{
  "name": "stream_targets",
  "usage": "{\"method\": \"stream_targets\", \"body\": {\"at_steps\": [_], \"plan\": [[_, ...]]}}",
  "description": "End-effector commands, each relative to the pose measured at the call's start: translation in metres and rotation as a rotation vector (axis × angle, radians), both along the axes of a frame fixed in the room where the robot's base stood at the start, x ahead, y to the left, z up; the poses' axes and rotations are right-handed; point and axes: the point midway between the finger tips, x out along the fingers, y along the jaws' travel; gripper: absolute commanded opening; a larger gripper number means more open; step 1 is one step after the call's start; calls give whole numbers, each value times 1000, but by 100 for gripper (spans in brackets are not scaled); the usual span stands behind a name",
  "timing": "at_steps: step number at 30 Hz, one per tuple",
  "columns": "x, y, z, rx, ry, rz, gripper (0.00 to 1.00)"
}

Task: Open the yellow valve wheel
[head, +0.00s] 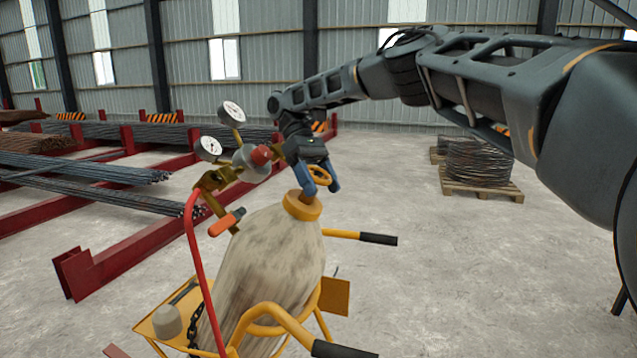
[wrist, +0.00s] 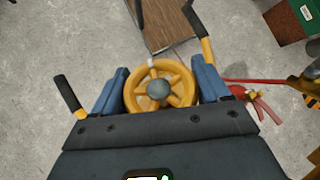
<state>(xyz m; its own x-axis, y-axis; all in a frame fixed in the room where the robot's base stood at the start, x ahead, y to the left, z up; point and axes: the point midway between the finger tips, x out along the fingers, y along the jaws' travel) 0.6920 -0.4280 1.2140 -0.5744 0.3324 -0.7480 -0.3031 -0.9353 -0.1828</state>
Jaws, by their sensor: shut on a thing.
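The yellow valve wheel (head: 319,175) sits on top of a tall, dirty whitish gas cylinder (head: 265,270) with a yellow collar. In the wrist view the wheel (wrist: 160,86) shows from above, with spokes, a grey hub and a small white mark on its far rim. My gripper (head: 318,182) comes down from above, its blue fingers on either side of the wheel. In the wrist view the fingers of my gripper (wrist: 160,92) flank the wheel left and right and are shut on its rim. The exact contact points are partly hidden.
Two pressure gauges (head: 220,128) with a red-knobbed regulator stand just left of my gripper. A red hose (head: 192,250) runs down beside the cylinder. The yellow cart has black handles (head: 378,239). Red racks (head: 110,265) with rebar stand at left; open floor lies right.

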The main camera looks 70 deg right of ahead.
Motion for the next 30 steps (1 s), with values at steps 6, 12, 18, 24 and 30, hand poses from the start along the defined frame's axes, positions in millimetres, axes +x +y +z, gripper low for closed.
{"method": "stream_targets", "body": {"at_steps": [6, 12, 18, 24, 30], "plan": [[-2, -1, -3, -56, -1, 124, 45], [-2, -2, -4, -89, -2, 192, 45], [-2, -2, -4, -103, -4, 222, 45], [-2, -3, -5, -105, -4, 226, 45], [-2, -3, -5, -105, -4, 226, 45]]}}
